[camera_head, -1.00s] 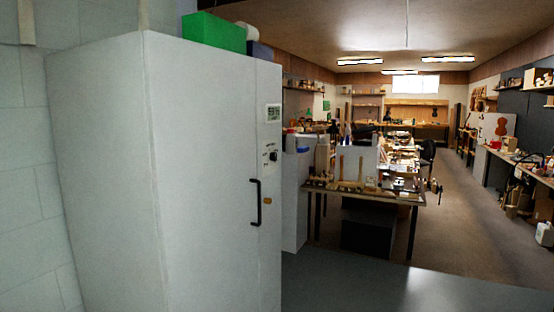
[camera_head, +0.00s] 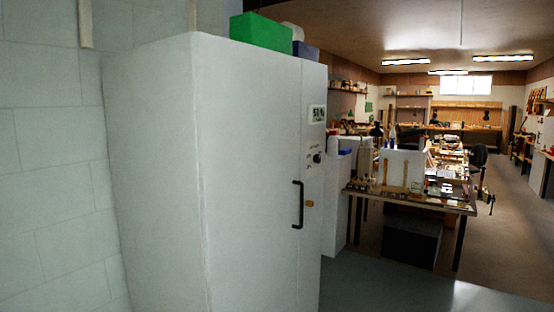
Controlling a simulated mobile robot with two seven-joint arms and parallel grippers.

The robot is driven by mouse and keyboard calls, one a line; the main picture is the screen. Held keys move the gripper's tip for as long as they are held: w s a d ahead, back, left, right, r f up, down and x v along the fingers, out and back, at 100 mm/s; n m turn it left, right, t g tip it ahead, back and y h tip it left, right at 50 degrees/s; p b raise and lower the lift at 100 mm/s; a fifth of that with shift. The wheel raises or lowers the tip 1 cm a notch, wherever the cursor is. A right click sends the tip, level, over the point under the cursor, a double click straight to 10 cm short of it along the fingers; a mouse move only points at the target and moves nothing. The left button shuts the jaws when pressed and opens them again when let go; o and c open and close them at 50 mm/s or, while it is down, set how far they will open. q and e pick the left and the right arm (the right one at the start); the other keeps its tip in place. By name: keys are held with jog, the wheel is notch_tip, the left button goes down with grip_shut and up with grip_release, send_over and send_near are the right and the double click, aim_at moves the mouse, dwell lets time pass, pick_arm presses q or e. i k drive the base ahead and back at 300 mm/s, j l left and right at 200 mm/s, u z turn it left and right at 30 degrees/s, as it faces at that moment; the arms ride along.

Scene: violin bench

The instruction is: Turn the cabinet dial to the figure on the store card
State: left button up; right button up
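The white cabinet (camera_head: 240,180) stands tall at the left, seen mostly from its side, with its front at a sharp angle. Its black dial (camera_head: 318,158) sits on the front panel, below a small display (camera_head: 317,114). Small marks surround the dial but are too small to read. I cannot make out a store card. Neither of my grippers is in view.
A green box (camera_head: 261,32) and a dark blue box (camera_head: 306,51) sit on the cabinet top. A cluttered workbench (camera_head: 412,200) stands beyond. Grey floor (camera_head: 385,290) is clear at the lower right. A pale block wall (camera_head: 50,170) is close on the left.

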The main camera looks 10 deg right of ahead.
aim_at(317, 158)
jog(key=i+l+u, duration=0.7)
jog(key=i+l, duration=0.15)
jog(key=i+l+u, duration=0.1)
jog(key=l, duration=0.3)
jog(key=i+l+u, duration=0.1)
jog(key=i+l, duration=0.05)
jog(key=l, duration=0.1)
